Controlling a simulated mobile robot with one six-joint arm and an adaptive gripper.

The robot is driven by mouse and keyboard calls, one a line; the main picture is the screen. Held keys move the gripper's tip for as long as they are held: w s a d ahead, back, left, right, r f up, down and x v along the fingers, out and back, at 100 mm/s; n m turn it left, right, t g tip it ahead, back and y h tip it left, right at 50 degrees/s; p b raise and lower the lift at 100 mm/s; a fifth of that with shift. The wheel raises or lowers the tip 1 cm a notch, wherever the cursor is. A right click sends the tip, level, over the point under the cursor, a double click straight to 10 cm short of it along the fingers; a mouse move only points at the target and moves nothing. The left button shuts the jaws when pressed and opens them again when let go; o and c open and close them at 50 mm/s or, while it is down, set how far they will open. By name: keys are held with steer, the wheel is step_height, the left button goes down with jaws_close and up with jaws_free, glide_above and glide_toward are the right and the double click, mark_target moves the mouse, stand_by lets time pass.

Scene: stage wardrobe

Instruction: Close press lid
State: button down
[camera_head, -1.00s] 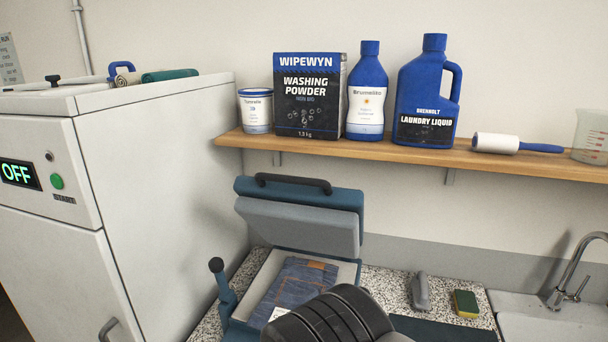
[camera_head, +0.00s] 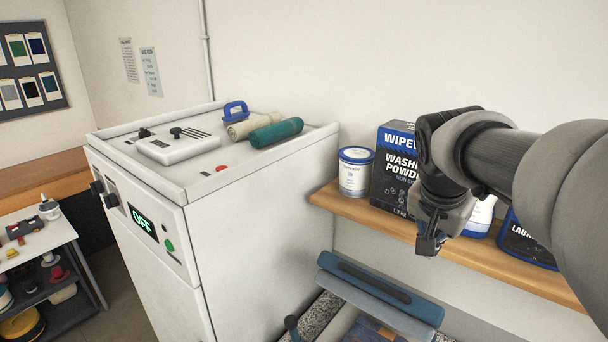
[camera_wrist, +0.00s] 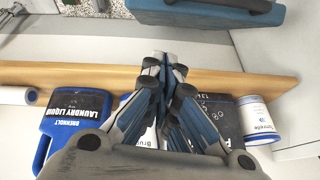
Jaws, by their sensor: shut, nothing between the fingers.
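The press lid (camera_head: 385,291) stands raised, blue on its upper face with a dark handle (camera_head: 374,283) along it. Part of denim cloth (camera_head: 372,333) shows in the press below, cut off by the frame's bottom edge. In the wrist view the lid (camera_wrist: 205,17) and its handle (camera_wrist: 255,4) are at the top edge. My gripper (camera_head: 428,246) hangs in front of the shelf, above the lid and a little to its right, touching nothing that I can see. Its fingers (camera_wrist: 161,58) are together and empty.
The wooden shelf (camera_head: 345,205) carries a white tub (camera_head: 356,172), a washing powder box (camera_head: 393,170) and blue bottles close behind my gripper. A tall white machine (camera_head: 255,235) reading OFF stands left of the press, with rolled cloths (camera_head: 276,132) on top.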

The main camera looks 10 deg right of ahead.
steer(key=x, duration=0.9)
steer(key=shift+f, duration=0.35)
steer(key=shift+s+a+f+p, duration=0.2)
steer(key=shift+s+a+f, duration=0.15)
steer(key=shift+a+f, duration=0.2)
steer(key=shift+s+a+f+p, duration=0.15)
steer(key=shift+s+a+f, duration=0.15)
steer(key=shift+a+f, duration=0.2)
steer(key=shift+s+a+f, duration=0.15)
steer(key=shift+s+a, duration=0.1)
steer(key=shift+a, duration=0.05)
steer(key=shift+f, duration=0.1)
steer(key=shift+w, duration=0.15)
